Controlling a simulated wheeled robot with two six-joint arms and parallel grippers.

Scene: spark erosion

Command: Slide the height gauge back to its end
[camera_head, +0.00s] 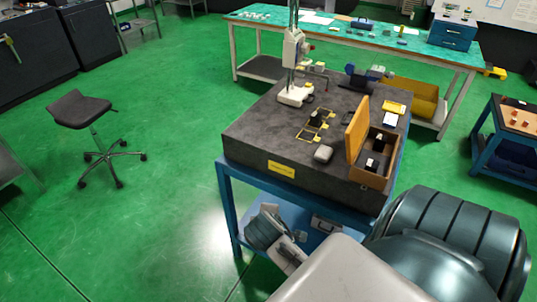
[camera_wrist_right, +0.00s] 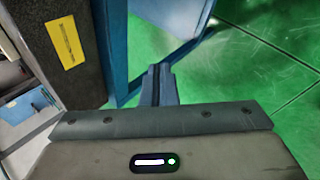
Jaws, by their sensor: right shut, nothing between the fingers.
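The height gauge (camera_head: 293,50), a pale body on an upright column with a light foot, stands at the back of the dark granite plate (camera_head: 245,135). Its foot rests on the plate; the column's top is cut off by the picture edge. My right gripper (camera_wrist_right: 158,85) is shut and empty in the right wrist view, with green floor and a blue stand leg beyond its fingers. It is low, off the plate's front edge, away from the gauge. Its fingers cannot be made out in the head view. My left gripper is not in view.
An open wooden case (camera_head: 370,175) stands at the plate's right front. A grey rounded object (camera_head: 323,153) and yellow-framed pieces (camera_head: 307,133) lie on the plate. A teal bench (camera_head: 400,48) is behind; a stool (camera_head: 80,108) is left on open floor.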

